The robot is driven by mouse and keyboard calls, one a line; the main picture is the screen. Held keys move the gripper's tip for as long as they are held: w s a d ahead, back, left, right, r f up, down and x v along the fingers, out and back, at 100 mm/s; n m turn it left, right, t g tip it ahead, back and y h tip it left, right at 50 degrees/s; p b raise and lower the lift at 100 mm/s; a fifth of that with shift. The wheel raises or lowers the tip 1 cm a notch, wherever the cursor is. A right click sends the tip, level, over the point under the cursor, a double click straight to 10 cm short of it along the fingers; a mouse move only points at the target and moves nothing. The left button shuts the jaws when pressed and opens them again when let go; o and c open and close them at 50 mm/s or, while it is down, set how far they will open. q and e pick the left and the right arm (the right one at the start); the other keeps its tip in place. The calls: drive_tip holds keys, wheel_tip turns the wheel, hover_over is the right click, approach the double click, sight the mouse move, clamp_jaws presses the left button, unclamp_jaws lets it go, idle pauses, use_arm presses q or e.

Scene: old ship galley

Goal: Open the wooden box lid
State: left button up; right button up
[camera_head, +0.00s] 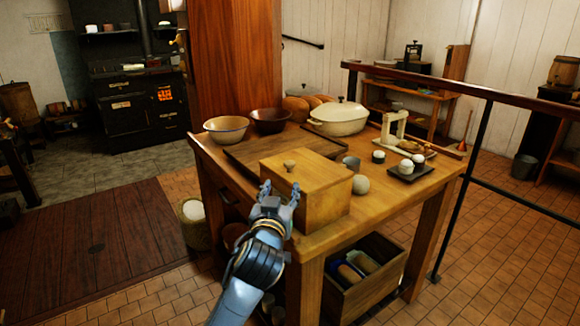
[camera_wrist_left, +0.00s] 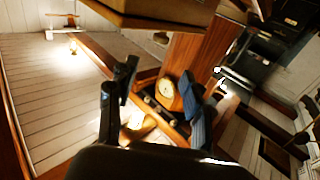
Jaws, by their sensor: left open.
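The wooden box (camera_head: 325,205) stands on the near edge of the wooden table. Its flat lid (camera_head: 312,170) lies on it, closed, with a small round knob (camera_head: 290,166) near the left side of the top. My left gripper (camera_head: 279,189) is in front of the box's near left side, below the lid's top. Its two fingers point up and are spread apart, with nothing visible between them. In the left wrist view the open fingers (camera_wrist_left: 160,95) also show apart. I cannot tell whether a finger touches the box. My right gripper is not in view.
Behind the box lie a wooden board (camera_head: 290,143), a cream bowl (camera_head: 226,129), a dark bowl (camera_head: 270,120) and a white lidded pot (camera_head: 339,117). A grey cup (camera_head: 351,163) and a round ball (camera_head: 360,184) stand close to its right. A railing (camera_head: 500,97) runs along the right.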

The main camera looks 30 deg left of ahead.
sight(289, 166)
use_arm(q)
drive_tip(key=p+x, duration=0.1)
drive_tip(key=x, duration=1.2)
drive_tip(key=shift+f, duration=0.15)
drive_tip(key=shift+s, duration=0.1)
clamp_jaws()
